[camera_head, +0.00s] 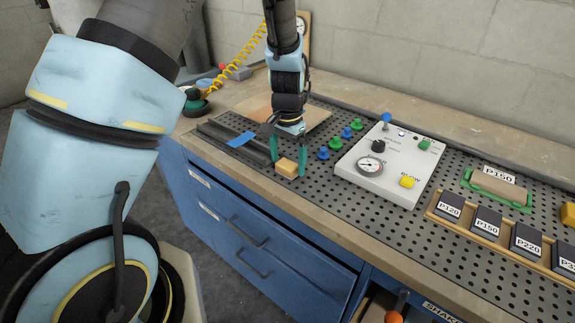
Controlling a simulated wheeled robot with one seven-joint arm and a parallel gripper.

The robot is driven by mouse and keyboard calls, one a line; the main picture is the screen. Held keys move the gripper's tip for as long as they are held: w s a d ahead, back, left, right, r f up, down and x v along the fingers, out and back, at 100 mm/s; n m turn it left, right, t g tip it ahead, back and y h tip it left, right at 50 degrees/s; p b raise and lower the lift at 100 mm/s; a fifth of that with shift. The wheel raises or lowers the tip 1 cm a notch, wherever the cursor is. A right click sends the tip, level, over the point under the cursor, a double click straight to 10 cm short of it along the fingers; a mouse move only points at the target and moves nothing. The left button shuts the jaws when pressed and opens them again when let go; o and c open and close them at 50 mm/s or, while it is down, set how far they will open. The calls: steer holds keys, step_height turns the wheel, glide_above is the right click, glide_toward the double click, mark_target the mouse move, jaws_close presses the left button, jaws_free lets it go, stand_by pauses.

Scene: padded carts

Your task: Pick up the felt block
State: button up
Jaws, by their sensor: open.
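A small tan-yellow block (287,168), which looks like the felt block, sits on the perforated dark bench top near its front edge. My gripper (288,158) points down right at the block. Its two teal fingers are apart, one at the block's upper left and one at its right. The fingers seem to straddle the block; I cannot tell whether they touch it.
A blue piece (241,139) lies on dark rails to the left. Several green and blue knobs (335,143) stand just right of my gripper. A white control panel (384,165) with a gauge is farther right, then a wooden rack (463,229) of labelled blocks.

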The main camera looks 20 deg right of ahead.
mark_target(288, 164)
steer(key=shift+f, duration=0.45)
steer(key=c, duration=1.3)
step_height(288, 164, up, 10)
steer(key=b, duration=0.2)
